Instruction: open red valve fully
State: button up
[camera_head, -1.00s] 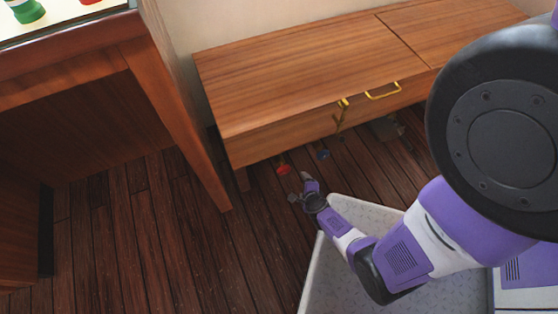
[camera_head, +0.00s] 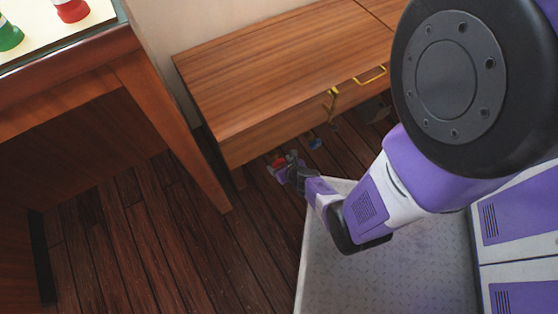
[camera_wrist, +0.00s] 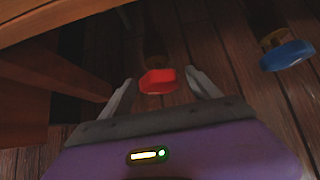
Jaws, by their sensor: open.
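The red valve (camera_wrist: 158,81) is low under the wooden bench, near the dark floor. In the wrist view it sits between the two open fingers of my gripper (camera_wrist: 160,98), a little beyond their tips; I cannot tell whether they touch it. In the head view the red valve (camera_head: 279,160) shows just past my gripper (camera_head: 283,166), partly hidden by it. My gripper is open and empty. A blue valve (camera_wrist: 287,55) is to the right of the red one, apart from my gripper; it also shows in the head view (camera_head: 315,143).
A table leg (camera_head: 180,135) stands to the left. Red and green items sit on the table at top left. The plank floor (camera_head: 200,250) is clear.

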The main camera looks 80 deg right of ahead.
jog(key=shift+w+d+f, duration=0.25)
jog(key=shift+d+f, duration=0.1)
jog(key=shift+f, duration=0.1)
jog(key=c, duration=1.3)
